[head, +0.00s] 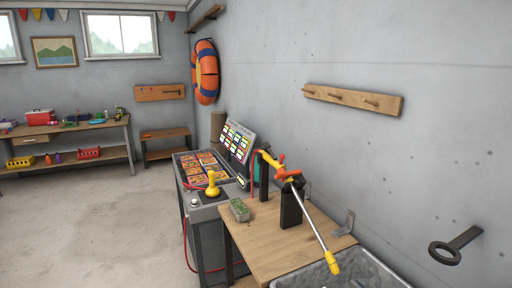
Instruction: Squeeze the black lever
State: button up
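A tool with a yellow-and-orange body (288,175) and a long silver rod (315,222) lies tilted across two black uprights (290,206) on a wooden table (262,240). The rod slopes down to the right and ends in a yellow tip (333,263) above a grey bin. A red hose runs near the tool's far end. I cannot make out a black lever for certain; any on the tool is too small or hidden at this angle. My gripper is not in view.
A grey bench (210,212) with a yellow knobbed piece (212,185) and a sloped label panel (238,140) adjoins the table. A small green-grey block (239,210) sits on the table. A black ring bracket (446,253) projects from the right wall. The floor (85,230) at left is clear.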

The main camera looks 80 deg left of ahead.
aim_at(267, 144)
jog(key=u, duration=2)
jog(key=i+j+z, duration=0.1)
jog(key=z, duration=0.3)
jog(key=j+z, duration=0.15)
jog(key=z, duration=0.2)
jog(key=i+j+z, duration=0.2)
jog(key=j+z, duration=0.2)
jog(key=j, duration=0.55)
jog(key=j+z, duration=0.35)
jog(key=j, duration=0.65)
jog(key=j+z, duration=0.15)
jog(key=j, duration=3.05)
